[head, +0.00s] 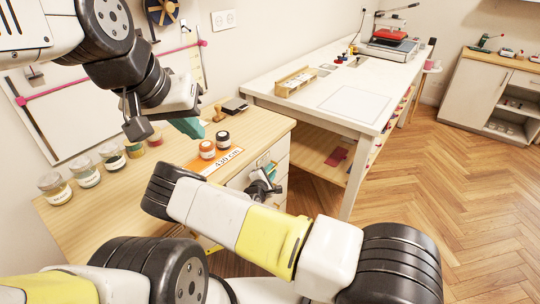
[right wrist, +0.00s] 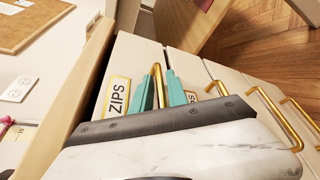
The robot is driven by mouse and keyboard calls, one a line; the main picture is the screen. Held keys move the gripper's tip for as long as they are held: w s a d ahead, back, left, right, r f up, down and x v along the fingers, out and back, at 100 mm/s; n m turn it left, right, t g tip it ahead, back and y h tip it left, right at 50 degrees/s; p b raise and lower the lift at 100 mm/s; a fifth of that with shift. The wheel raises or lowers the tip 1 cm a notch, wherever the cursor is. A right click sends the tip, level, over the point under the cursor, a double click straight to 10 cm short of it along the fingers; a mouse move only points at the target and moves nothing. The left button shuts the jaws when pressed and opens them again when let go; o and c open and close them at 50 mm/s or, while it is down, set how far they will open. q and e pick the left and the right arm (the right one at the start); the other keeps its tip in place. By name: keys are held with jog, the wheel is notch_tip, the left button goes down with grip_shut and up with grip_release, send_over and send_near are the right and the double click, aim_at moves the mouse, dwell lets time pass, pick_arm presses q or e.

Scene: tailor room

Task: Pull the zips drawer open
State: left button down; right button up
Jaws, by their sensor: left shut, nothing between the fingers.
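The zips drawer (right wrist: 122,65) carries a gold-framed ZIPS label (right wrist: 117,97) and a gold bar handle (right wrist: 158,84). In the right wrist view, the teal fingers of my right gripper (right wrist: 161,90) stand close on either side of this handle. I cannot tell whether they press on it. In the head view my right gripper (head: 268,174) is at the desk's drawer front, partly hidden. The drawer looks closed or nearly so. My left gripper (head: 187,127) is shut and empty, its teal fingertips above the desktop, away from the drawer.
Further drawers with gold handles (right wrist: 270,108) lie beside. A white table (head: 405,83) stands behind. The floor (head: 440,190) at right is clear.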

grip_shut()
dwell(1.4)
